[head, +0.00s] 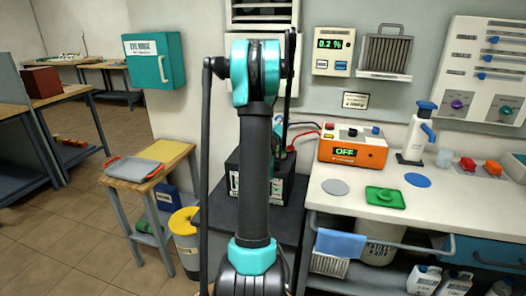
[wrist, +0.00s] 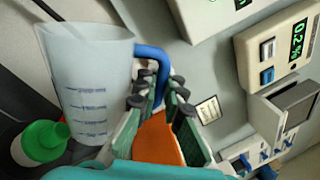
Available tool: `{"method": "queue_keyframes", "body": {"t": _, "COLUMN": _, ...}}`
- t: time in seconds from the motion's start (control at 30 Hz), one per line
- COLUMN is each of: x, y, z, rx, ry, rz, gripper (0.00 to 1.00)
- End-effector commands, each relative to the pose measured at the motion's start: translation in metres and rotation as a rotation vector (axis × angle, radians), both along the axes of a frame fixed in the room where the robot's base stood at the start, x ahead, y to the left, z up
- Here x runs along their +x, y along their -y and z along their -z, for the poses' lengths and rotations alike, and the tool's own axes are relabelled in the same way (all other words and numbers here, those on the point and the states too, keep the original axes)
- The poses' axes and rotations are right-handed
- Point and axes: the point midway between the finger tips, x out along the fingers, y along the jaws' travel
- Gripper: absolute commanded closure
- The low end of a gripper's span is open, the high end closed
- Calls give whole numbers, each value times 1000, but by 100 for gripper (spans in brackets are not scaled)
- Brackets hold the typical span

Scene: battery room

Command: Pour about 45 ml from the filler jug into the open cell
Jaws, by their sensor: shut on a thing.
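The filler jug (wrist: 88,75) is a translucent whitish vessel with dark graduation marks and a blue handle (wrist: 152,58), at the left of the wrist view. My gripper (wrist: 163,82) is shut on the handle, with the jug body to the left of the fingers. The wrist picture is rolled, so I cannot tell the jug's true tilt, and its liquid level is unclear. In the head view my arm hides the gripper and jug. The black battery (head: 295,188) stands on a dark stand, partly hidden behind my arm. The open cell cannot be made out.
A green-capped bottle (wrist: 42,142) shows below the jug. The orange charger (head: 352,150) reads OFF, with red and blue leads running toward the battery. The white bench (head: 450,205) holds a white-and-blue dispenser (head: 416,135) and a green tray (head: 385,197). A yellow-topped bin (head: 184,240) stands left.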

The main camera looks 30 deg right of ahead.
Motion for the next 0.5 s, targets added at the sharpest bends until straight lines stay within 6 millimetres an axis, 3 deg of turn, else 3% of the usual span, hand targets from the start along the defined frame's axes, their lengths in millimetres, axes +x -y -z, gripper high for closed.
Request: {"method": "queue_keyframes", "body": {"t": 0.5, "x": 5, "y": -4, "z": -5, "rx": -67, "ry": -79, "rz": 0, "gripper": 100}}
